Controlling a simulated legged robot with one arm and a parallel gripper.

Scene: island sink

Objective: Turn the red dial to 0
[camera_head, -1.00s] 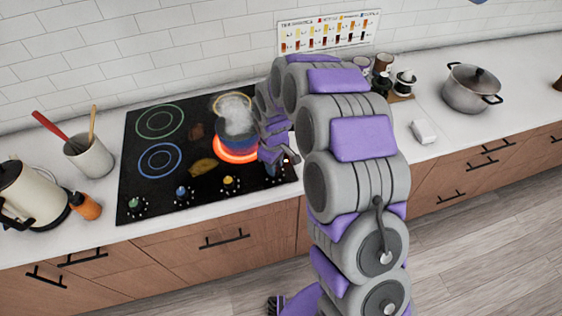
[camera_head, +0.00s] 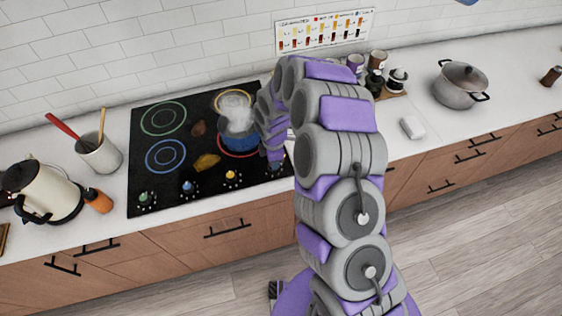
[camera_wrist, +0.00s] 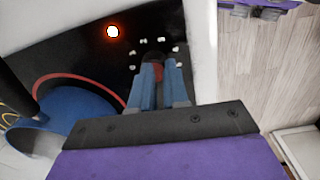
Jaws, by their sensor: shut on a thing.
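The red dial (camera_wrist: 158,71) shows in the wrist view as a red strip between my fingers, with a dark part at its far end. White marks ring it on the black cooktop. My gripper (camera_wrist: 160,66) is shut on the dial, with one blue finger on each side. The fingers hide much of the dial, and I cannot read its setting. An orange-white light (camera_wrist: 112,31) glows on the cooktop near it. In the head view my arm hides the dial. A steaming blue pot (camera_head: 238,136) stands on the red-ringed burner (camera_head: 237,154), which is not glowing.
Green, blue and yellow dials (camera_head: 231,175) line the front of the cooktop (camera_head: 180,200). Brown and yellow food pieces (camera_head: 207,161) lie on it. A kettle (camera_head: 48,193), orange bottle and utensil crock (camera_head: 100,155) stand left. A grey pot (camera_head: 461,88) stands right.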

